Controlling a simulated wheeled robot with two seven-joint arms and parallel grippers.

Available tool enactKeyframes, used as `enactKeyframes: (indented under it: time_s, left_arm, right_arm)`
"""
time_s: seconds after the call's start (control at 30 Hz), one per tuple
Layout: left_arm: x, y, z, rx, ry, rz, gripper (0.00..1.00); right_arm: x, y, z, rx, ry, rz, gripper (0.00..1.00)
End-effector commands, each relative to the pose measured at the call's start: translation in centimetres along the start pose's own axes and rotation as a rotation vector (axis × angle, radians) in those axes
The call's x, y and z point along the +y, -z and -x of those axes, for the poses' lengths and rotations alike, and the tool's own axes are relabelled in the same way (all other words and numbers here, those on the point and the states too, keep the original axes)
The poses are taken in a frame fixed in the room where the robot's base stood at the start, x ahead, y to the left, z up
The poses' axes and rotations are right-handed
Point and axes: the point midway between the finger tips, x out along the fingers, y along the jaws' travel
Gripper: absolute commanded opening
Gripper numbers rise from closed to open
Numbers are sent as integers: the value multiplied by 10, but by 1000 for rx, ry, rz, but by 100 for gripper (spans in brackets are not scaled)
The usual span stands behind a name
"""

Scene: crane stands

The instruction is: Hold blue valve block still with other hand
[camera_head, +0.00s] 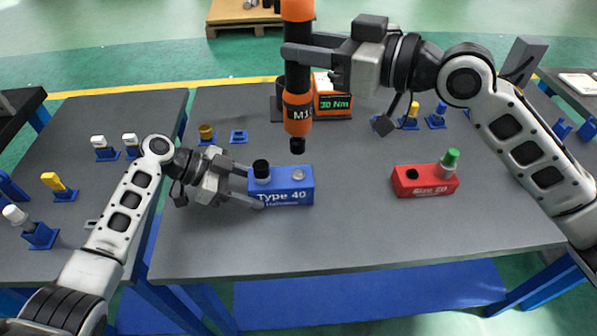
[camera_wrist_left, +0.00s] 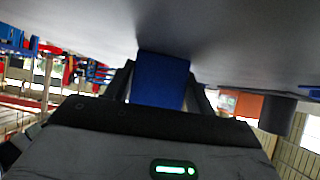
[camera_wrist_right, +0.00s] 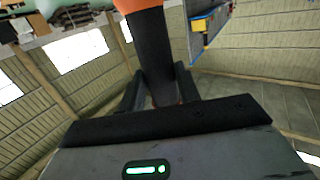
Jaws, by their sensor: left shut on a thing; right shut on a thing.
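The blue valve block (camera_head: 285,186), lettered "Type 40", sits on the grey table. It has a black cap (camera_head: 261,168) at its left end and a grey round fitting (camera_head: 299,175) on top at right. My left gripper (camera_head: 252,188) is shut on the block's left end; the left wrist view shows the blue block (camera_wrist_left: 159,80) between the fingers. My right gripper (camera_head: 290,62) is shut on the black grip of an orange and black torque tool (camera_head: 298,108), held upright. The tool's black tip is above the block's right part, apart from it. In the right wrist view the black grip (camera_wrist_right: 155,55) is between the fingers.
A red block (camera_head: 425,181) with a green cap stands to the right. Behind the tool is an orange display unit (camera_head: 333,100) reading "30 Nm". Several small blue stands with coloured parts line the back and left. The table's front middle is clear.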

Motion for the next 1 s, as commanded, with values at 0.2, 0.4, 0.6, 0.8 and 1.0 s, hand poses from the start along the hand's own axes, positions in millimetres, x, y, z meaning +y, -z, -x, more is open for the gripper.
enactKeyframes:
  time_s: [0.2, 0.4, 0.6, 0.8, 1.0]
  left_arm:
    - [-1, 1, 1, 0, 2, -1, 24]
    - [-1, 1, 1, 0, 2, -1, 24]
    - [-1, 1, 1, 0, 3, -1, 24]
    - [-1, 1, 1, 0, 3, -1, 24]
    - [-1, 1, 1, 1, 3, -1, 24]
  right_arm:
    - [0, 4, 0, 10, -1, 4, 0]
    - [0, 4, 0, 10, -1, 4, 0]
    - [0, 1, 0, 7, 9, 3, 0]
    - [1, -11, -1, 2, 53, 6, 0]
    - [4, -27, -2, 4, 106, 6, 0]
